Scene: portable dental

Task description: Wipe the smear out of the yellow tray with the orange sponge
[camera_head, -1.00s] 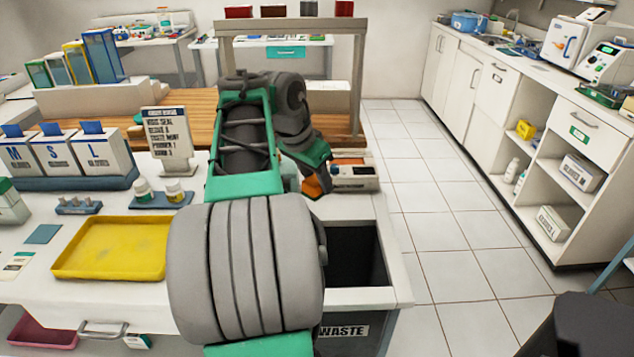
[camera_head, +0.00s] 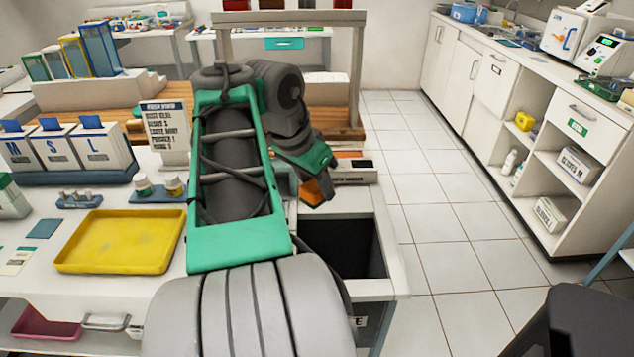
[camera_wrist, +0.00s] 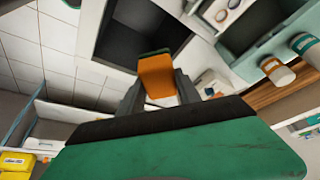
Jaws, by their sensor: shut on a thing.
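The orange sponge (camera_wrist: 157,76) with a dark green layer is between my gripper's two grey fingers (camera_wrist: 157,88) in the wrist view. My gripper (camera_head: 316,188) is shut on it. In the head view the sponge (camera_head: 312,192) shows as a small orange patch, held above the counter behind the waste opening. The yellow tray (camera_head: 72,255) lies on the counter to the left of my arm, well apart from the sponge. A faint darker smear (camera_head: 125,243) shows on the tray floor. My arm covers the counter just right of the tray.
The dark waste opening (camera_head: 345,245) is in front of my gripper. A small white device (camera_head: 352,172) stands behind it.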

